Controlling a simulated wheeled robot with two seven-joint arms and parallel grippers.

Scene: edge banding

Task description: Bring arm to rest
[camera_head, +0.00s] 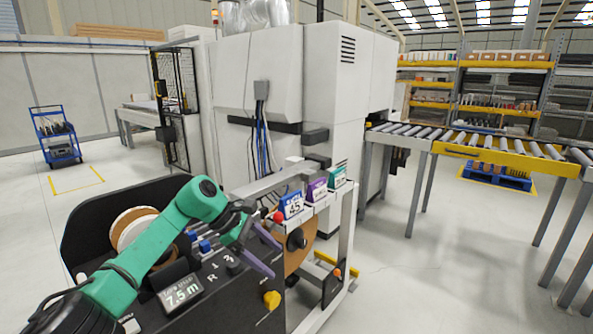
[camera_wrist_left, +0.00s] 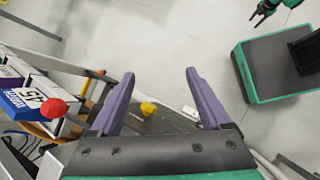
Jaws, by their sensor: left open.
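My left arm comes in from the left in the head view. Its gripper (camera_head: 275,263) hangs over the front edge of the black machine panel (camera_head: 222,292). Its two purple fingers stand apart, and the left wrist view shows the open jaws (camera_wrist_left: 160,82) with nothing held between them. A small dark gripper at the end of a green arm, my right gripper (camera_wrist_left: 265,12), shows at the top right of the left wrist view.
A roller conveyor (camera_head: 480,150) is at the right. The floor (camera_head: 425,285) right of the panel is clear.

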